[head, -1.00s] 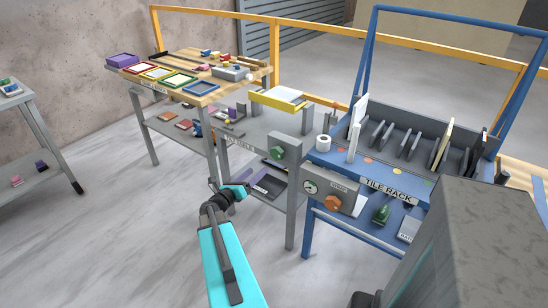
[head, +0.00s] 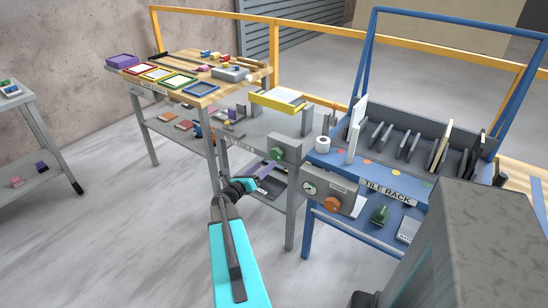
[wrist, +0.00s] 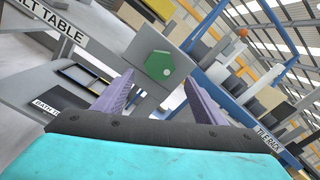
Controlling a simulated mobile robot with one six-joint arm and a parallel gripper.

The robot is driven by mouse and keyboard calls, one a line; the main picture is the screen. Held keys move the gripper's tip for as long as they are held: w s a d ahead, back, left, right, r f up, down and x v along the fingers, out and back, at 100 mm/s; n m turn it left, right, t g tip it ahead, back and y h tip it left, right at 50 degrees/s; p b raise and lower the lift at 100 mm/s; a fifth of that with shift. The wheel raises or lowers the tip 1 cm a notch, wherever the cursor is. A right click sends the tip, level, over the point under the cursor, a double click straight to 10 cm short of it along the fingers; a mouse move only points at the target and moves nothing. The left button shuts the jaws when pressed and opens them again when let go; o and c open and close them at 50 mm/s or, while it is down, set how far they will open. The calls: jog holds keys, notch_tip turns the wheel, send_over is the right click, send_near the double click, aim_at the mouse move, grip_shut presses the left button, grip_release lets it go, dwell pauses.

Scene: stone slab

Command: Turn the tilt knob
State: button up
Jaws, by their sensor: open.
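The tilt knob is a green hexagonal knob (head: 277,153) on a grey plate at the front of the grey tilt table (head: 240,150). In the wrist view the knob (wrist: 160,65) faces me, with its plate around it, and appears between and beyond the two purple fingers. My gripper (head: 262,181) is below and slightly left of the knob in the head view. My gripper (wrist: 159,78) is open and empty, with its fingers spread wide, and seems short of the knob. Its fingertips are small and hard to make out in the head view.
A grey box (head: 327,192) with a dial and an orange knob (head: 332,204) is on the blue tile rack (head: 395,188), right of the green knob. A yellow-edged tray (head: 278,100) sits above the tilt table. Open floor (head: 130,250) lies to the left.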

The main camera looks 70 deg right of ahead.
aim_at(275, 157)
jog(key=shift+p+x, duration=0.75)
jog(key=shift+x, duration=3.35)
jog(key=shift+c, duration=0.5)
jog(key=c, duration=0.9)
jog(key=shift+c, duration=0.2)
jog(key=shift+f+m+b, duration=0.1)
jog(key=shift+m+b, duration=0.3)
jog(key=shift+b, duration=0.4)
